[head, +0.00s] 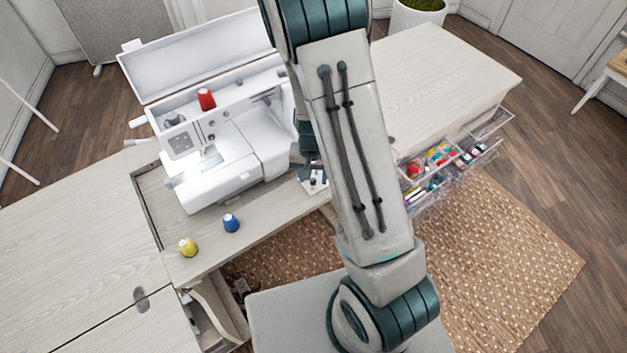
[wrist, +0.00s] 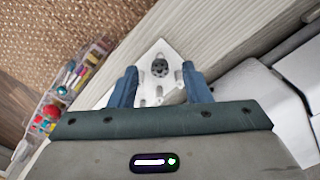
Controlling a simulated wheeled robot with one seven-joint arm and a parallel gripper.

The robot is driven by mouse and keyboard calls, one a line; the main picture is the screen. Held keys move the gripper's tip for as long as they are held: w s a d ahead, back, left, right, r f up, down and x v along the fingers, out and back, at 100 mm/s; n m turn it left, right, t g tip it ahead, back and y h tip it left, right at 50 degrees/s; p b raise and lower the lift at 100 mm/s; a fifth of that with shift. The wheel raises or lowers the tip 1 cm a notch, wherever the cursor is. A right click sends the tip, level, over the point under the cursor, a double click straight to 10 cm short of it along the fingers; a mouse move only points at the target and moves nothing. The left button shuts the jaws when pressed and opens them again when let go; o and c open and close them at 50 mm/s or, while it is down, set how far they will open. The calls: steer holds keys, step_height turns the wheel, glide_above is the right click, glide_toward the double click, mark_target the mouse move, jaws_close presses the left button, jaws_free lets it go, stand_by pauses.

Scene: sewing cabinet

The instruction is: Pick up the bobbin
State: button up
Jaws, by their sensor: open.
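The bobbin (wrist: 160,67) looks like a small dark round piece with holes in its face, and it sits on a white plate (wrist: 146,60) in the wrist view. My gripper (wrist: 160,86) is open, with its two blue fingers apart and nothing held between them. The bobbin shows between and just beyond the fingertips; I cannot tell the height gap. In the head view, the white plate (head: 318,187) with small dark pieces lies on the cabinet top right of the sewing machine. My arm hides much of that spot.
The white sewing machine (head: 215,155) with a red spool (head: 206,99) stands close by on the left. Blue (head: 231,222) and yellow (head: 187,246) spools stand in front of it. Clear drawers of sewing supplies (head: 440,165) stick out on the right.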

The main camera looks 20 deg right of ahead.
steer(key=shift+f, duration=0.1)
jaws_close()
stand_by(0.3)
